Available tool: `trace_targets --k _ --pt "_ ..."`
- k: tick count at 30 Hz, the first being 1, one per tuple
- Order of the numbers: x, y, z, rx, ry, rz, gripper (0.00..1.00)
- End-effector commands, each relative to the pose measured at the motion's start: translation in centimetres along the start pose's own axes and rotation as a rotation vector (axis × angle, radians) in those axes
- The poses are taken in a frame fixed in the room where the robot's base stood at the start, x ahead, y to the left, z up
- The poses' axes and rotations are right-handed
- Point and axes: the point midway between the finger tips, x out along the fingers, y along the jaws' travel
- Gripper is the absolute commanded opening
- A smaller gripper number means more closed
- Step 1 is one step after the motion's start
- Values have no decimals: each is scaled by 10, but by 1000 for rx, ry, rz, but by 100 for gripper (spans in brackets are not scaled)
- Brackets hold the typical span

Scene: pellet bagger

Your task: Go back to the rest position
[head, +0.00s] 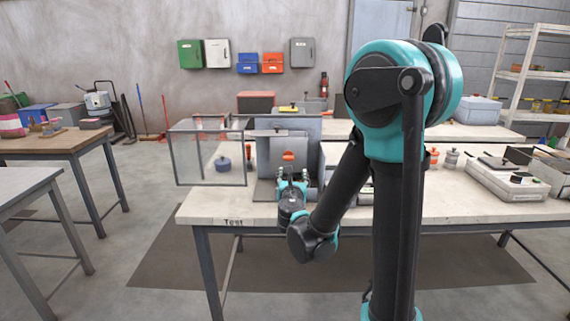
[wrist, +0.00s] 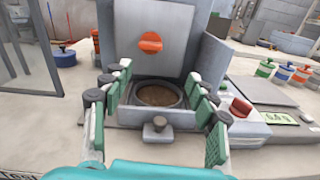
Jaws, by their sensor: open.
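My gripper (wrist: 158,112) is open, its two green-padded fingers apart with nothing between them. It is in front of a grey pellet bagger (wrist: 150,35), whose upright panel carries an orange knob (wrist: 150,43). In the head view my gripper (head: 292,178) is at the bagger's front, over the white table (head: 350,209).
A clear-walled box (head: 182,158) stands left of the bagger, near a blue pot (head: 223,164). A device with a green display (wrist: 283,119) and several coloured-lid bottles (wrist: 265,68) are to the right.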

Motion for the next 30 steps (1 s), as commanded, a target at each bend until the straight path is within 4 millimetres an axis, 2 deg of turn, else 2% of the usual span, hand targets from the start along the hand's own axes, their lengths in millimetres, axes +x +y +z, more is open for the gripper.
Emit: trace_targets --k 2,5,6,9,13,16,21,25,30 --pt "-5 -30 -3 153 35 -70 59" --pt "-19 -83 -15 472 95 -217 59" --pt "-29 -105 -23 622 116 -292 59" --pt "-60 -153 -49 1001 153 -492 59" --pt "-111 -193 -89 1477 162 -776 59" --pt "-157 -206 -119 1817 141 -1013 59" --pt "-222 -196 -157 2259 76 -1393 59" --pt "-251 -182 -170 2443 34 -1592 59" --pt "-263 -174 -174 2520 12 -1689 59"
